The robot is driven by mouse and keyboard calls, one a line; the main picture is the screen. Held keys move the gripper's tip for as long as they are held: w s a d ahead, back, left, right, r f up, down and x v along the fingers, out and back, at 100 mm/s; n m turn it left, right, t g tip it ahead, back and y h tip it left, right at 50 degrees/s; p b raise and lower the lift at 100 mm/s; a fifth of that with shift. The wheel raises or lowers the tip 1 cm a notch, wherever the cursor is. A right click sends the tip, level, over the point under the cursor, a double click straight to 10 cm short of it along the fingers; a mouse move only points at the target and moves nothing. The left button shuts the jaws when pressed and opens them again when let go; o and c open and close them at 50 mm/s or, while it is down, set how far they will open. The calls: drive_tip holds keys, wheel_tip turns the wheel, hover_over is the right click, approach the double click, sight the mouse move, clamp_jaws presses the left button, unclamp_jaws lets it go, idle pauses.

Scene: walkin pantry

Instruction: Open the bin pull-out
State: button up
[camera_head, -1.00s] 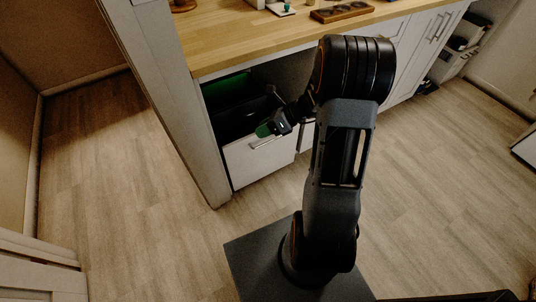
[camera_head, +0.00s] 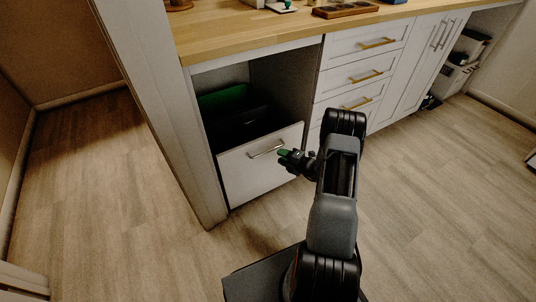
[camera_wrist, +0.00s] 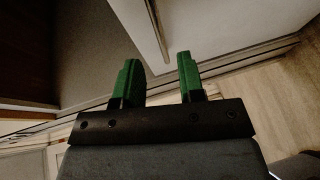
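The bin pull-out has a white front (camera_head: 250,172) with a horizontal metal bar handle (camera_head: 266,149). It is at the lower left of the counter unit, standing partly out. A black bin (camera_head: 240,126) and a green one (camera_head: 223,98) show behind the front. My gripper (camera_head: 284,156) is at the right end of the handle. In the wrist view my gripper (camera_wrist: 158,62) has its two green fingers apart with nothing held between them. The handle (camera_wrist: 154,28) shows ahead, its near end in line with the gap; whether it touches a finger is unclear.
The wooden counter (camera_head: 260,32) overhangs the cabinet. A tall white side panel (camera_head: 160,120) borders the bin on the left. Drawers with brass handles (camera_head: 366,74) stand to the right. The wooden floor (camera_head: 440,190) is clear on the right and at left.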

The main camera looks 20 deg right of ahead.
sight(268, 151)
drive_tip(key=b+x, duration=0.2)
drive_tip(key=x, duration=0.5)
drive_tip(key=shift+w+a+f, duration=0.1)
drive_tip(key=shift+w+a, duration=0.05)
drive_tip(key=shift+w, duration=0.15)
clamp_jaws()
